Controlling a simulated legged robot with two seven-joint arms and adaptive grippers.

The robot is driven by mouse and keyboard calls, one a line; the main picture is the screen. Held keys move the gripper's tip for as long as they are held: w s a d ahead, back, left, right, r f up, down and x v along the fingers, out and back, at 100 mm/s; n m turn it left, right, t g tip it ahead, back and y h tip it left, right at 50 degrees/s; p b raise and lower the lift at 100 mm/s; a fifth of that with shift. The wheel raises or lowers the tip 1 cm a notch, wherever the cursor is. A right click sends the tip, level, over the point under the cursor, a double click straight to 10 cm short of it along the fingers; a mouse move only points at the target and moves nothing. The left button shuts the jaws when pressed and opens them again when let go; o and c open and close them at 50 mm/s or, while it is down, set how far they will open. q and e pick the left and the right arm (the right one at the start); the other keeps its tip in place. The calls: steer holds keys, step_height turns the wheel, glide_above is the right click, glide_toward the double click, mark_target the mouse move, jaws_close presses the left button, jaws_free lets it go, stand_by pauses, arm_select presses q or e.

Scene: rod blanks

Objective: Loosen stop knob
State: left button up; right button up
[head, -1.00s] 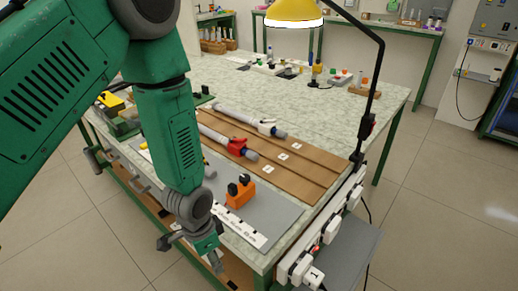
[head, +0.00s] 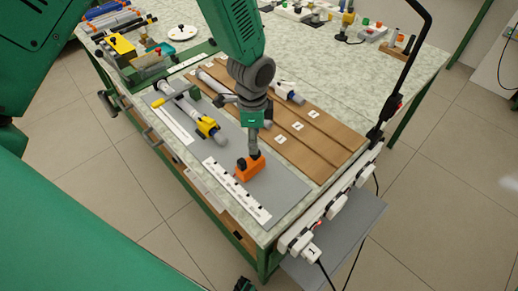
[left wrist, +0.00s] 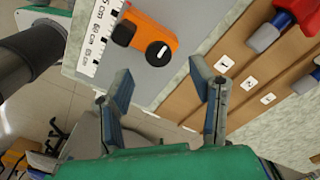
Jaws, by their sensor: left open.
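An orange stop block (head: 250,171) sits on the grey mat by the scale strip, with two dark knobs on it. In the left wrist view the orange block (left wrist: 133,23) shows from above. Its round black stop knob (left wrist: 157,53) has a white line across the top. A second dark knob (left wrist: 124,33) sits at its left end. My left gripper (head: 250,140) hangs over the block in the head view. In the left wrist view the fingers of my left gripper (left wrist: 160,69) are spread apart and empty, and the knob shows beyond the gap. I cannot see contact.
A white scale strip (head: 236,192) lies beside the block on the grey mat (head: 283,187). A rod with a yellow clamp (head: 208,127) lies behind. The brown grooved board (head: 315,146) is at right. The lamp arm (head: 411,65) and power strip (head: 328,210) stand along the right edge.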

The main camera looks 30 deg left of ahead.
mark_target(259, 154)
arm_select(q)
steer(key=f, duration=0.1)
steer(key=a+f, duration=0.1)
steer(key=f, duration=0.1)
steer(key=a+f, duration=0.1)
steer(key=shift+s+f, duration=0.15)
steer(key=shift+f, duration=0.15)
steer(key=d, duration=0.4)
steer(key=shift+w+f, duration=0.3)
steer(key=shift+f, duration=0.05)
steer(key=shift+d, duration=0.1)
steer(key=shift+s+a+r, duration=0.1)
steer(key=shift+s+a, duration=0.05)
steer(key=shift+a, duration=0.2)
steer(key=c, duration=0.4)
steer(key=shift+s+a, duration=0.15)
steer(key=shift+a, duration=0.9)
steer(key=c, duration=0.7)
steer(key=shift+a+f, duration=0.2)
steer(key=shift+a, duration=0.05)
jaws_close()
steer(key=shift+d, duration=0.5)
steer(key=shift+w+d+r, duration=0.1)
steer(key=shift+w, duration=0.1)
arm_select(e)
steer(key=shift+a+r, duration=0.25)
steer(key=shift+a, duration=0.3)
